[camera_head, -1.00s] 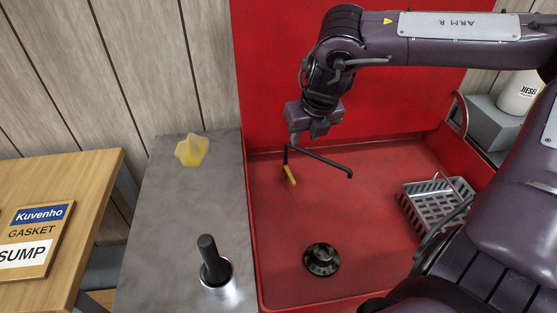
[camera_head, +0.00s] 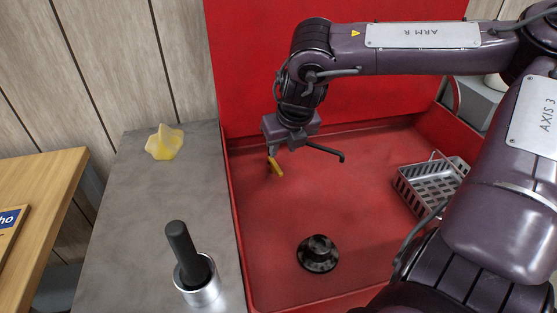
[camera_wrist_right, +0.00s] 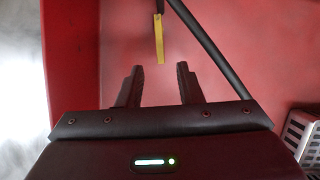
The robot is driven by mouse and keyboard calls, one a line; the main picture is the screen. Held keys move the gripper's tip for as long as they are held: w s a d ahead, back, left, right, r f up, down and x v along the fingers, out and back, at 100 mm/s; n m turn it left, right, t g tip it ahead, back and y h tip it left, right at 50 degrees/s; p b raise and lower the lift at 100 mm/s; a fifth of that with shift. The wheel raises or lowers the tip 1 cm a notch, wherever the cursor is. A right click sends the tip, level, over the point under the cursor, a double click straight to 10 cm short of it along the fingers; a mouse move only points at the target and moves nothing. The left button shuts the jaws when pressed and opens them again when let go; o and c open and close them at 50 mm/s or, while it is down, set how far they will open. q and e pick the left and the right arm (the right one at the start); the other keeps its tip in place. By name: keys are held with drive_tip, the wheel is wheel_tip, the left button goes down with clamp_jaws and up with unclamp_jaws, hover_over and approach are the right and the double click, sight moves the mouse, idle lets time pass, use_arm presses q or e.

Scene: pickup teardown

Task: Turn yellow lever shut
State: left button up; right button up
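The yellow lever (camera_head: 276,166) hangs at the near left end of a black bent pipe (camera_head: 325,150) above the red basin. My right gripper (camera_head: 281,147) is just above and behind the lever in the head view and hides part of the pipe. In the right wrist view, the gripper's two fingers (camera_wrist_right: 159,72) stand apart with nothing between them. There the yellow lever (camera_wrist_right: 158,40) is beyond the fingertips, in line with the gap. The black pipe (camera_wrist_right: 208,48) slants down to its right. My left gripper is not in view.
The red basin (camera_head: 350,205) holds a black round fitting (camera_head: 318,254) and a grey wire basket (camera_head: 432,182) at right. On the grey counter (camera_head: 135,215) at left are a yellow crumpled lump (camera_head: 164,142) and a metal cup (camera_head: 203,290) with a dark handle (camera_head: 184,250).

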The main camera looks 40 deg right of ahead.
sight(277, 167)
drive_tip(key=x, duration=0.8)
drive_tip(key=shift+f, duration=0.15)
clamp_jaws()
